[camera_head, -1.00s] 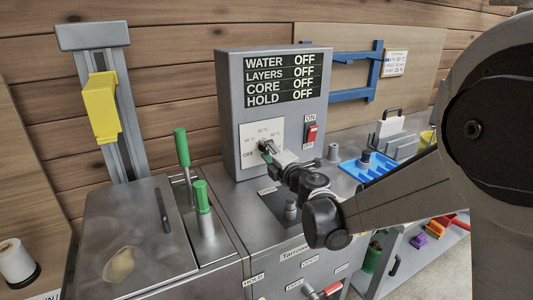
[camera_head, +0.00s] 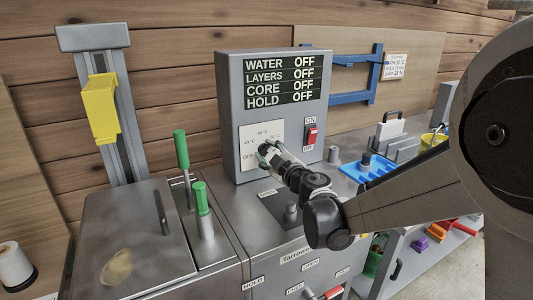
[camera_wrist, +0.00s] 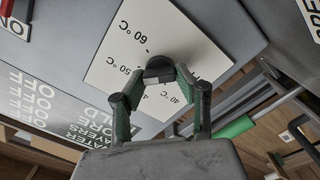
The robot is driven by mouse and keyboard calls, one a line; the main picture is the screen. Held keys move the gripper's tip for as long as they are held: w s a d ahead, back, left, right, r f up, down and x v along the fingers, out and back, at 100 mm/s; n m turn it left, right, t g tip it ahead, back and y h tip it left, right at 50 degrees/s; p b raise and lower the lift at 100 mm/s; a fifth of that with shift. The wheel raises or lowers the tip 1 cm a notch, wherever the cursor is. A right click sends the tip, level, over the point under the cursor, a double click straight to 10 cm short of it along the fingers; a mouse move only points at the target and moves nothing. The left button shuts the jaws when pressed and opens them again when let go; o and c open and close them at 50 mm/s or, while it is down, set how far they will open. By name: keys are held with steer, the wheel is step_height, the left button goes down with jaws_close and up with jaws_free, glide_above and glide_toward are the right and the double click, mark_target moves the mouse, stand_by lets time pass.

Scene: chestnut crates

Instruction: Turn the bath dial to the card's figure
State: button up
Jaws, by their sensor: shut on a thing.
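The bath dial (camera_wrist: 158,70) is a dark knob on a white plate (camera_wrist: 115,60) marked 40, 50 and 60 °C, on the front of a grey control box (camera_head: 230,110). My gripper (camera_wrist: 160,77) is shut on the dial, with a green-padded finger on either side of it. In the head view my gripper (camera_head: 264,153) covers most of the dial, and its pointing direction cannot be made out. The card (camera_head: 394,66) hangs at the back right; its small print seems to include 50 °C, but is hard to read. The display (camera_head: 285,78) shows OFF for WATER, LAYERS, CORE and HOLD.
A red switch (camera_head: 312,134) sits right of the dial. Green-handled levers (camera_head: 181,150) and a metal lid (camera_head: 120,235) stand left. A blue rack (camera_head: 345,95) is on the back wall, and a blue tray (camera_head: 365,172) lies on the right of the bench.

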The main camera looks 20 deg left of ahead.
mark_target(261, 115)
steer(key=shift+m, duration=1.1)
steer(key=o, duration=1.1)
steer(key=shift+o, duration=0.2)
steer(key=shift+r, duration=0.15)
step_height(261, 115, up, 10)
steer(key=shift+f, duration=0.1)
